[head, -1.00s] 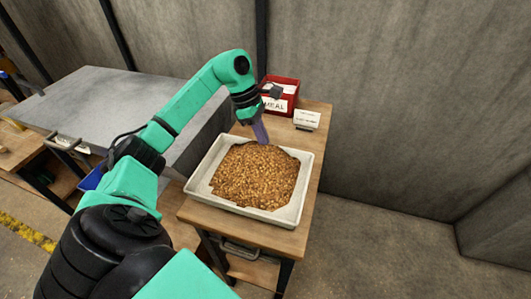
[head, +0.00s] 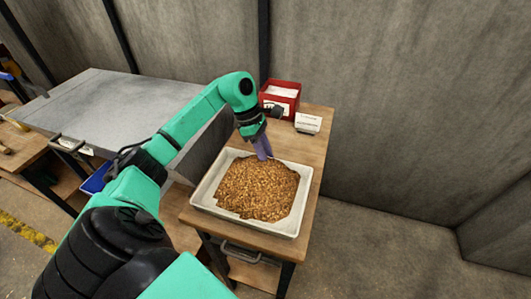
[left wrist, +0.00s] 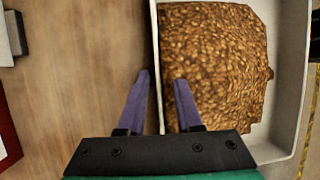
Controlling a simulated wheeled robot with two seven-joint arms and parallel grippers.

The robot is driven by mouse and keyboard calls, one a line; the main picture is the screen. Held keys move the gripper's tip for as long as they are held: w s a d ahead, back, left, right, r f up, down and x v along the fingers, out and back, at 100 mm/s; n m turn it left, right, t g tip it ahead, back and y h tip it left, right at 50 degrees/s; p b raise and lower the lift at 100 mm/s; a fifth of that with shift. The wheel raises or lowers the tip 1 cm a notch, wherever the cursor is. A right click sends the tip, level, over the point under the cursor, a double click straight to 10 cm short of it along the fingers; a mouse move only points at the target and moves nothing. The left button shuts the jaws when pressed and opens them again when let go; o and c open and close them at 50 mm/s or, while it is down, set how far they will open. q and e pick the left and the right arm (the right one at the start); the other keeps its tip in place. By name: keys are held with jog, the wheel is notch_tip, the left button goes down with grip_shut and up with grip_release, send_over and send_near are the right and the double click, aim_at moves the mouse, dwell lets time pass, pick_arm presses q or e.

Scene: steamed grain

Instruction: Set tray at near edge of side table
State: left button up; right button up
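The pale, shallow tray (head: 200,196) holds a heap of brown grain (head: 258,188) and lies on the wooden side table (head: 316,150), its near wall close to the table's near edge. My left gripper (head: 264,150) reaches down at the tray's far wall. In the left wrist view, the two purple fingers (left wrist: 162,80) stand apart on either side of the tray wall (left wrist: 155,40). The left finger is close to the wall's outer face. The right finger is inside above the grain, with a gap to the wall. My right gripper is in neither view.
A red bin (head: 281,94) and a small white card holder (head: 308,123) stand at the side table's back. A grey-topped bench (head: 120,105) is to the left. Bare tabletop lies behind the tray. A concrete wall (head: 400,100) stands beyond.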

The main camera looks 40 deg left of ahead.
pick_arm(q)
jog(key=b+v, duration=0.1)
jog(key=v, duration=1.1)
jog(key=shift+r, duration=0.1)
